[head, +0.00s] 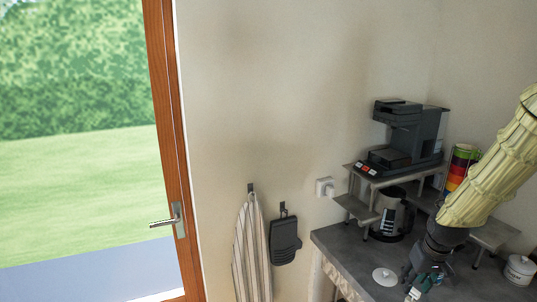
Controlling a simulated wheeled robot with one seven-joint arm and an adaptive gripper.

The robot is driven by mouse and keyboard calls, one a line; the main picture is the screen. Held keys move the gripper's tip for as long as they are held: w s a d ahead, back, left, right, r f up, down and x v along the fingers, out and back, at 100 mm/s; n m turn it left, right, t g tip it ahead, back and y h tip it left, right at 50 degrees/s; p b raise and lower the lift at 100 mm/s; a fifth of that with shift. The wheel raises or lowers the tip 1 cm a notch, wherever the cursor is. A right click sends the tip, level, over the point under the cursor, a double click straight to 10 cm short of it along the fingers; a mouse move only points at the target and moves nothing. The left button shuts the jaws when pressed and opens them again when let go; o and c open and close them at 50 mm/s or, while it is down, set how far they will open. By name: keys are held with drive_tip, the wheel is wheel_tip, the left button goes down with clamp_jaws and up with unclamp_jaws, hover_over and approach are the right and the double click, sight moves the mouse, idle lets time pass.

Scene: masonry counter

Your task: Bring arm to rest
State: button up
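My arm, in a pale yellow ribbed sleeve, reaches in from the right edge of the head view and slopes down to the left. My gripper (415,289) is low in the picture, over the front part of the dark grey counter (350,251) and pointing down. It is small and dark, and its fingers are hard to make out. I cannot tell whether it is open or holds anything. A round white lid-like disc (384,276) lies on the counter just left of it.
A coffee machine (405,137) stands on a small raised shelf (357,208), with a dark jug (388,214) beneath. Coloured stacked cups (459,169) and a white pot (519,269) are at right. A striped towel (252,250) and a dark mitt (285,241) hang on the wall.

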drive_tip(key=s+a+f+b, duration=0.2)
drive_tip(key=s+a+f, duration=0.15)
drive_tip(key=f, duration=0.55)
drive_tip(key=s+a+f+g+b, duration=0.1)
drive_tip(key=s+a+f, duration=0.3)
drive_tip(key=f, duration=0.5)
drive_tip(key=s+a+f+b, duration=0.2)
drive_tip(key=s+a+f, duration=0.1)
drive_tip(key=s+f, duration=0.4)
drive_tip(key=s+a+f+b, duration=0.2)
drive_tip(key=s+a+f, duration=0.1)
drive_tip(key=s+f, duration=0.5)
drive_tip(key=s+a+f+g+b, duration=0.1)
drive_tip(key=s+a+f, duration=0.3)
drive_tip(key=s+f, duration=0.5)
drive_tip(key=s, duration=0.3)
drive_tip(key=shift+s+f+g+b, duration=0.2)
drive_tip(key=shift+s+g+b, duration=0.1)
drive_tip(key=shift+b, duration=0.1)
